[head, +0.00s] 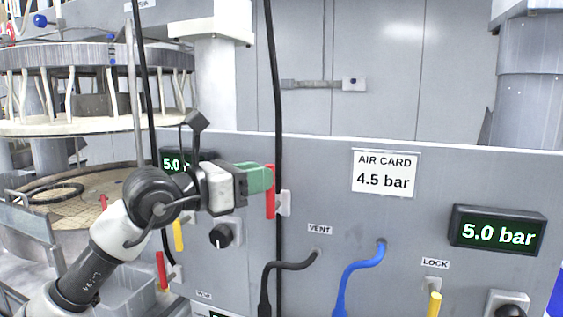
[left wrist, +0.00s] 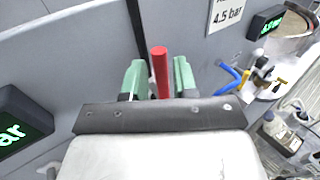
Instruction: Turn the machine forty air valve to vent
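A red valve handle (head: 270,192) stands upright on the grey panel, on a light mount beside a black vertical hose. My left gripper (head: 262,178) reaches it from the left with its green fingers at the upper part of the handle. In the left wrist view the red handle (left wrist: 160,72) stands between the two green fingers, with a narrow gap on each side, so the gripper (left wrist: 160,85) is open around it. A VENT label (head: 320,229) is on the panel to the lower right of the handle. No machine number is readable. My right gripper is not in view.
An AIR CARD sign (head: 384,173) reads 4.5 bar; a display (head: 497,231) reads 5.0 bar. A black hose (head: 290,266) and a blue hose (head: 358,268) leave the panel. A yellow handle (head: 434,304) sits below LOCK. Another red handle (head: 161,270) is lower left.

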